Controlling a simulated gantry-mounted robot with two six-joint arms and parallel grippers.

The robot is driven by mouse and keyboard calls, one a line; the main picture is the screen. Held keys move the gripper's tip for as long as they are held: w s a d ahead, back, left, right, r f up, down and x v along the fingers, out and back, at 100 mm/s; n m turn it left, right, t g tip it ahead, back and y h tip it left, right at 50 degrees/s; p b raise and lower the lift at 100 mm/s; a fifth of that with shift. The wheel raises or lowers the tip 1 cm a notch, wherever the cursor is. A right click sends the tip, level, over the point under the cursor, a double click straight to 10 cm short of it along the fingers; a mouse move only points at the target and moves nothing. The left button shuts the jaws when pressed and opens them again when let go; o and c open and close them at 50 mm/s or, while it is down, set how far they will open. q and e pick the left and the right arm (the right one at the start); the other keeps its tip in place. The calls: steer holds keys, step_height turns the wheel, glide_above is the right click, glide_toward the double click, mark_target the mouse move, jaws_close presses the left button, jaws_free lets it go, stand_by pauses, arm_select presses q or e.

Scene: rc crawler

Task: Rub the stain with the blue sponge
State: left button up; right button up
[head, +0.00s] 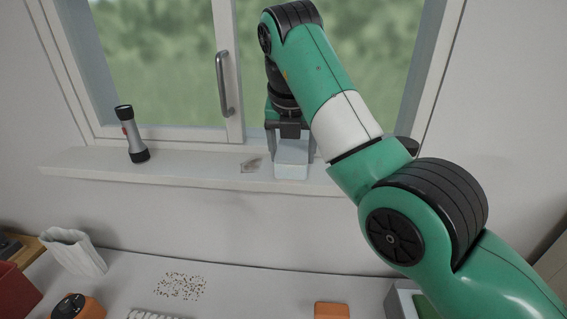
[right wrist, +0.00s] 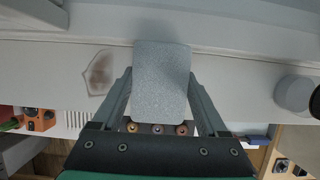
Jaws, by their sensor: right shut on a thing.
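A light blue-grey sponge (head: 291,165) is between the fingers of my right gripper (head: 290,148) at the window sill. In the right wrist view the sponge (right wrist: 162,80) fills the space between the fingers of the right gripper (right wrist: 161,100), which is shut on it. A brownish stain (head: 250,165) lies on the sill just left of the sponge. In the right wrist view the stain (right wrist: 101,72) is also left of the sponge, with a gap between them. Whether the sponge touches the sill is hard to tell. My left gripper is not in view.
A flashlight (head: 131,134) stands on the sill (head: 200,167) at left. The window handle (head: 223,84) is above the stain. The sill between flashlight and stain is clear.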

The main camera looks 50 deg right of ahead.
steer(key=shift+s+d, duration=0.1)
steer(key=shift+s, duration=0.05)
step_height(320, 180, up, 6)
steer(key=p, duration=0.6)
steer(key=shift+r, duration=0.1)
step_height(320, 180, up, 3)
steer(key=p, duration=0.3)
stand_by(0.3)
